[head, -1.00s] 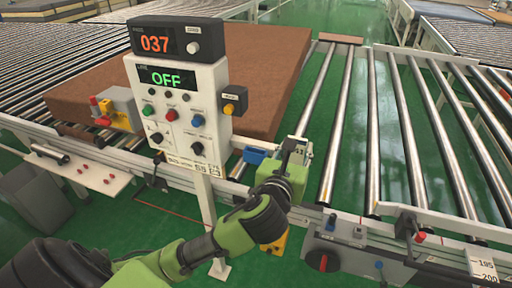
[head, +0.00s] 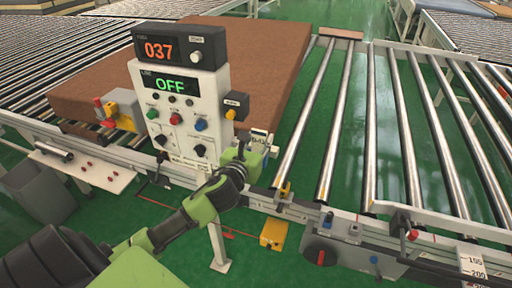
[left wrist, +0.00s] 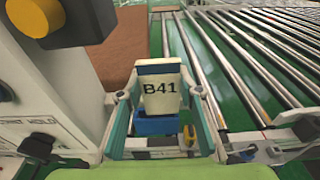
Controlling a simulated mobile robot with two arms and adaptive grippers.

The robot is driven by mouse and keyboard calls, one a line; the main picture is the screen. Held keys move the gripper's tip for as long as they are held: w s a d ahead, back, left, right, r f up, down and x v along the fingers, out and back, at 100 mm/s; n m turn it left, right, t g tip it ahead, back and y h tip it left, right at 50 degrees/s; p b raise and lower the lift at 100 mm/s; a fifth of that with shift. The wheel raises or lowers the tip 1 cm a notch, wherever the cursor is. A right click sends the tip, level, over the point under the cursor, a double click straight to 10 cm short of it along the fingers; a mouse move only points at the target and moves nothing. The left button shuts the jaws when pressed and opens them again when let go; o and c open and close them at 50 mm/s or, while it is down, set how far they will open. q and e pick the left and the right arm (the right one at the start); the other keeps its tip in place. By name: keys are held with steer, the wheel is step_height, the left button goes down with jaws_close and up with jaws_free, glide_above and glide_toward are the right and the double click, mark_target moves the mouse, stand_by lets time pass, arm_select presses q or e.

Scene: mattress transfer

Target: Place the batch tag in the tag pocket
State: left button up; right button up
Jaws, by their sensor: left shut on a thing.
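The batch tag, a pale card marked B41, is held upright between the fingers of my left gripper (left wrist: 163,108) in the left wrist view; its printed face (left wrist: 161,90) is toward the camera. In the head view the tag (head: 259,134) shows small above my left gripper (head: 253,150), right of the control panel post. The blue tag pocket (left wrist: 155,126) shows just below the tag in the left wrist view, partly covered by it. I cannot tell whether the tag's lower edge is inside the pocket. My right gripper is not in view.
The control panel (head: 177,115), reading 037 and OFF, stands close left of my left gripper. A large brown mattress (head: 100,85) lies behind it on the conveyor. Bare rollers (head: 372,130) lie to the right. A yellow box (head: 273,234) is low in front.

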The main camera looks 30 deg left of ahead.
mark_target(255, 150)
arm_select(q)
steer(key=f, duration=0.2)
steer(key=a+f, duration=0.1)
steer(key=shift+a+f, duration=0.1)
steer(key=shift+f, duration=0.55)
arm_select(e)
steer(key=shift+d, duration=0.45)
arm_select(q)
steer(key=shift+f, duration=0.15)
steer(key=o, duration=1.1)
steer(key=shift+r, duration=0.2)
steer(key=shift+s, duration=0.4)
steer(key=b+v, duration=0.2)
steer(key=v, duration=0.9)
steer(key=shift+b, duration=0.35)
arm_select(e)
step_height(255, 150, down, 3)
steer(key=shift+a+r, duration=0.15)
